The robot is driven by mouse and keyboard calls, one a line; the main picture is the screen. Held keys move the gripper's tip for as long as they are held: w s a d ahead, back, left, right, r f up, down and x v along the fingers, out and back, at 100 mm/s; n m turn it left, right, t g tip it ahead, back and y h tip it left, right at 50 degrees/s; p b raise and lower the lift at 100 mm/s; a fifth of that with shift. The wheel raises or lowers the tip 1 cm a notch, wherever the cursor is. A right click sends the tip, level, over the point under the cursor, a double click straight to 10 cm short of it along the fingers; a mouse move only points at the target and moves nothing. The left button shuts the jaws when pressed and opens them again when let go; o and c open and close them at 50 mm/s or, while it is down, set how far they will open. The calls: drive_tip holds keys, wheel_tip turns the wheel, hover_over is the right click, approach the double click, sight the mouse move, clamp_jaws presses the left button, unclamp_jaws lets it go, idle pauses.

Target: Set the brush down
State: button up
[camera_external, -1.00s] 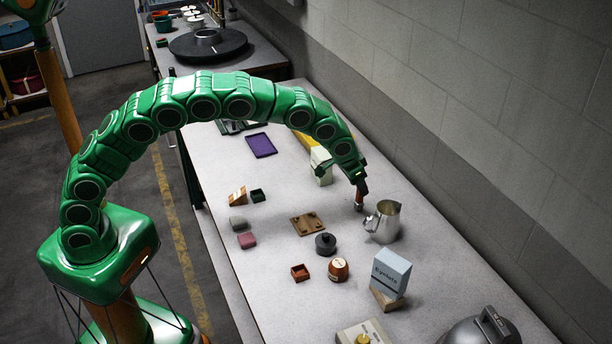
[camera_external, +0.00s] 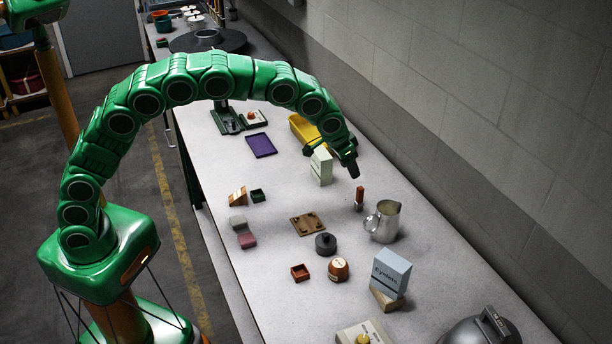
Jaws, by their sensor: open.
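The brush (camera_external: 359,198) stands upright on the grey bench, its brown handle up and its pale end down. It is just left of and behind the metal pitcher (camera_external: 383,222). My gripper (camera_external: 354,172) is open and empty, above the brush and a little to its left, apart from it. The fingers are small and dark in this view.
A pale green box (camera_external: 321,166) stands close to the left of my gripper, with a yellow bin (camera_external: 304,130) behind. A wooden board (camera_external: 307,224), a dark round pot (camera_external: 325,244) and a blue-grey box (camera_external: 391,272) stand nearer.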

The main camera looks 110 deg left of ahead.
drive_tip(key=s+d+r+m+g+h, duration=0.15)
drive_tip(key=s+d+r, duration=0.25)
drive_tip(key=s+d, duration=0.7)
drive_tip(key=s+d+r+m+g, duration=0.15)
drive_tip(key=s+d+r, duration=0.4)
drive_tip(key=d, duration=0.95)
drive_tip(key=s+d+f+m, duration=0.1)
drive_tip(key=s+d+m, duration=0.1)
drive_tip(key=s+d, duration=0.4)
drive_tip(key=s+d+f+m+g+h, duration=0.1)
drive_tip(key=s+d, duration=0.4)
drive_tip(key=s, duration=1)
drive_tip(key=s+d+f+m+g, duration=0.1)
drive_tip(key=s+d+m, duration=0.2)
drive_tip(key=s+d, duration=0.3)
drive_tip(key=s, duration=0.4)
drive_tip(key=shift+s+d+f+h, duration=0.25)
drive_tip(key=shift+s+d+h, duration=0.1)
drive_tip(key=shift+s, duration=0.05)
